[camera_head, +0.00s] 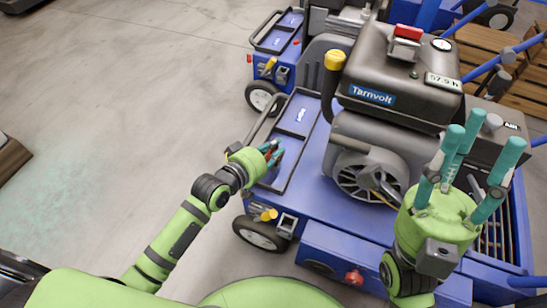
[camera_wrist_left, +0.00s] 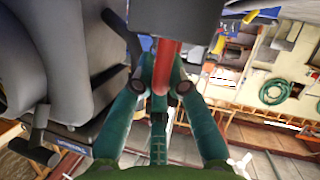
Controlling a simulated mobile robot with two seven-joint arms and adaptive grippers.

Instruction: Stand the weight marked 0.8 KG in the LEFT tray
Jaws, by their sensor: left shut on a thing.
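My left gripper (camera_head: 272,154) is over the near part of a black-rimmed tray (camera_head: 314,119) on the blue machine deck. Its teal fingers are shut on a red handle (camera_wrist_left: 167,67). In the left wrist view a dark block (camera_wrist_left: 176,16) is at the top end of the handle. In the head view only a little red shows between the fingers. No weight marking can be read, and I cannot tell whether the held thing touches the tray. My right gripper (camera_head: 468,165) is raised at the right, its fingers spread, pointing up and empty.
A grey engine marked Tarnvolt (camera_head: 372,95) stands on the deck right of the tray. A yellow-capped dark tube (camera_head: 334,75) rises beside the tray. Another blue machine with a tray (camera_head: 277,32) stands behind. The floor (camera_head: 130,90) at left is clear.

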